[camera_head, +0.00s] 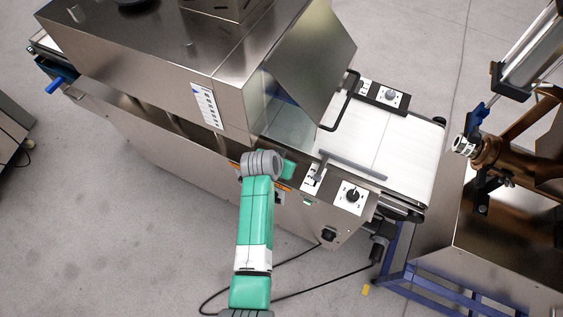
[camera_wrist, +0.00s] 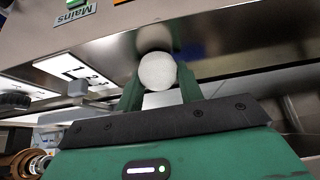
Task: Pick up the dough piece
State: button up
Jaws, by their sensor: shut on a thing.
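The dough piece (camera_wrist: 158,71) is a round white ball in the wrist view. It sits between the two green fingers of my gripper (camera_wrist: 159,84), which is shut on it. A steel panel of the machine lies just beyond the dough. In the head view my green arm reaches up to the machine's front side, and the dough and fingertips are hidden there.
Another machine (camera_head: 510,220) stands at the right. Grey floor is open in front.

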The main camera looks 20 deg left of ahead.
jog(key=shift+r, duration=0.5)
jog(key=v, duration=0.1)
jog(key=p+v, duration=0.1)
jog(key=shift+d+r+p, duration=0.15)
jog(key=shift+r+p, duration=0.15)
jog(key=shift+r, duration=0.2)
jog(key=s+d+r+p, duration=0.1)
jog(key=s+d+p, duration=0.2)
jog(key=s, duration=1.1)
jog(key=shift+s+d, duration=0.2)
jog(key=shift+s, duration=0.05)
